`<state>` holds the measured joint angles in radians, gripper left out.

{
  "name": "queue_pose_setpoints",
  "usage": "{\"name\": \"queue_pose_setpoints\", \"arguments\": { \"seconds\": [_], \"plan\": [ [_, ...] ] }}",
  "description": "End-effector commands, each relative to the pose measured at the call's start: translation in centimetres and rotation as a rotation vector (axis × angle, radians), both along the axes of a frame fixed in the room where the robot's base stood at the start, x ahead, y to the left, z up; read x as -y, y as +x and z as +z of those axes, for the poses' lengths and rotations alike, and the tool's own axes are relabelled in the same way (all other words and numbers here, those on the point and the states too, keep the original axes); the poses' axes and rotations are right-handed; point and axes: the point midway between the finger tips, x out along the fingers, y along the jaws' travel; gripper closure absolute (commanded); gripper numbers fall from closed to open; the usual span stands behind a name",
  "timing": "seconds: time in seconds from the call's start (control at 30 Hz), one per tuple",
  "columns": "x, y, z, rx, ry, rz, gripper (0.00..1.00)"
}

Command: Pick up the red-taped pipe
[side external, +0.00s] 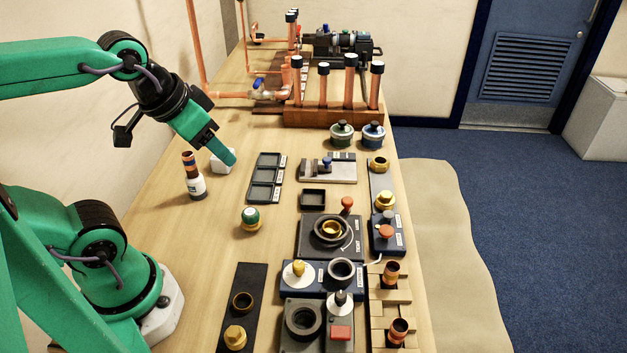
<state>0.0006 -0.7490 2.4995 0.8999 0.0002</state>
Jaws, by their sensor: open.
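My gripper (228,158) is open and hangs over the left part of the table, pointing down and right, close to a small white block. No pipe shows between its fingers. Red tape cannot be made out for certain on any pipe. Several upright copper pipes with black ends (350,82) stand in a wooden rack (335,116) at the back, apart from my gripper. Two short copper pipe pieces with dark bands, one (391,273) and another (398,331), stand in wooden holders at the front right.
Fixtures crowd the right side; two round tins (342,134) sit before the rack. Bare wood is free at the left middle.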

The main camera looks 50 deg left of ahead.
Motion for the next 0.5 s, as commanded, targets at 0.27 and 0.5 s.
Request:
{"name": "queue_pose_setpoints", "arguments": {
  "seconds": [0.27,0.5],
  "plan": [
    [1.1,1.3,0.2,-0.029,-0.006,-0.035,0.50],
    [4.1,4.1,0.4,-0.092,-0.013,-0.113,0.50]
  ]
}}
